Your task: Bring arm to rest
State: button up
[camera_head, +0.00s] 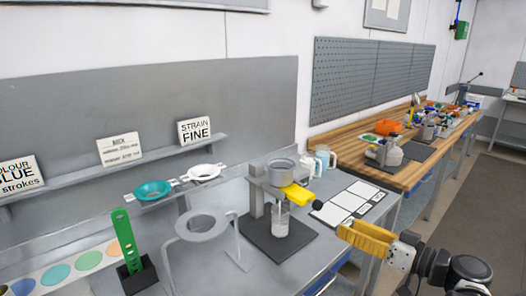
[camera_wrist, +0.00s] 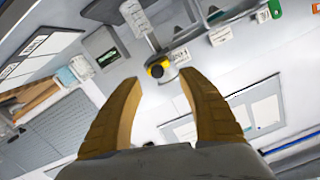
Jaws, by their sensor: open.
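My gripper (camera_head: 346,230) has yellow fingers and is at the lower right in the head view, in front of the grey bench's right end. It points left, and its fingers are apart from the stand. In the wrist view my gripper (camera_wrist: 160,82) is open, with two spread fingers and nothing between them. My dark wrist and arm reach in from the lower right corner of the head view.
A stand holds a grey pot (camera_head: 281,172) with a yellow handle (camera_head: 297,195) above a glass beaker (camera_head: 281,222). White cards (camera_head: 347,203) lie right of it. A grey ring stand (camera_head: 202,224) and a green upright strip (camera_head: 125,240) stand left. A wooden bench (camera_head: 408,172) lies behind.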

jog(key=s+a+f+m+g+h, duration=0.2)
jog(key=s+a+f+g+h, duration=0.25)
jog(key=s+a, duration=0.4)
jog(key=s+m+g+h, duration=0.1)
jog(key=s+h, duration=0.4)
jog(key=s, duration=0.3)
jog(key=shift+d+r+m+g+h, duration=0.3)
jog(key=shift+r+m+g+h, duration=0.05)
jog(key=shift+r+m, duration=0.1)
